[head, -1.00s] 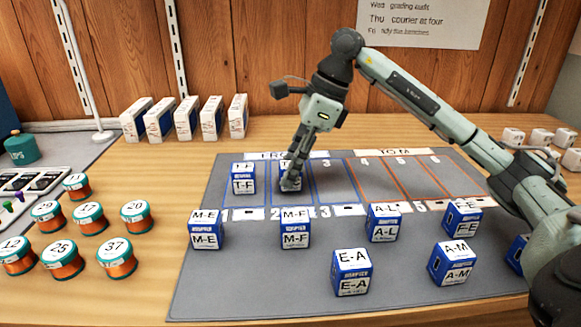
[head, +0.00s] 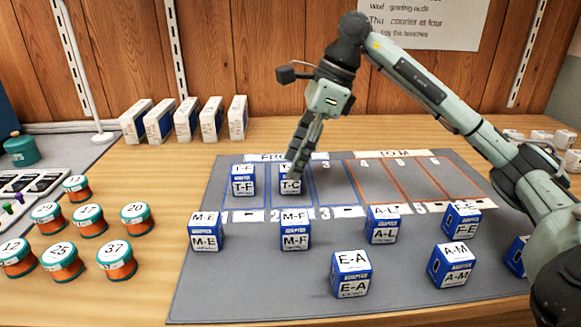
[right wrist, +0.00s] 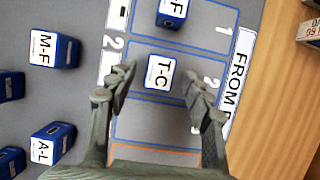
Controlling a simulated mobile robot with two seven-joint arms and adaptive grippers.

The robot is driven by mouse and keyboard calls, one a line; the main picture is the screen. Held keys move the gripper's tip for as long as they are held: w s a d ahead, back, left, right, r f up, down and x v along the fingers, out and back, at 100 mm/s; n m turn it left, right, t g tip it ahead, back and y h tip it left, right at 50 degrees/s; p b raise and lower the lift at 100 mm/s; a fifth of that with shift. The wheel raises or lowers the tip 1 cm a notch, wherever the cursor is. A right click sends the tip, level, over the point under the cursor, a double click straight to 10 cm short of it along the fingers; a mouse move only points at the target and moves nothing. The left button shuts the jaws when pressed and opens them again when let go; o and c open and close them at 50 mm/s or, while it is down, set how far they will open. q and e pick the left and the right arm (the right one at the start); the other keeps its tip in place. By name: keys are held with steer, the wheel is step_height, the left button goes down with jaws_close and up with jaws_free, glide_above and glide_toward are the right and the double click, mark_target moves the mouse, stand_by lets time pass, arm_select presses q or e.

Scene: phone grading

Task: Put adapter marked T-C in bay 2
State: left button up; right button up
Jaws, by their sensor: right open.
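The T-C adapter (head: 290,186) is a small blue and white box standing in bay 2 of the grey mat. It also shows in the right wrist view (right wrist: 160,73), inside the blue lines of the bay marked 2. My right gripper (head: 297,170) is just above it and partly hides its top in the head view. In the right wrist view the open fingers (right wrist: 158,85) are apart on either side of the adapter, with gaps between. My left gripper is not in view.
The T-F adapter (head: 243,185) stands in bay 1, beside T-C. Bays 3 to 6 look empty. Several more adapters, such as M-F (head: 295,236) and E-A (head: 350,278), stand on the front of the mat (head: 240,285). Orange-sided reels (head: 117,262) stand at left, white boxes (head: 186,118) behind.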

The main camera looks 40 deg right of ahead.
arm_select(q)
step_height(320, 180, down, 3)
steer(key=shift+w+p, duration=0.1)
steer(key=shift+p, duration=0.35)
arm_select(e)
steer(key=v, duration=0.9)
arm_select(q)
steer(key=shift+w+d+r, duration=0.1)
arm_select(e)
steer(key=shift+s, duration=0.15)
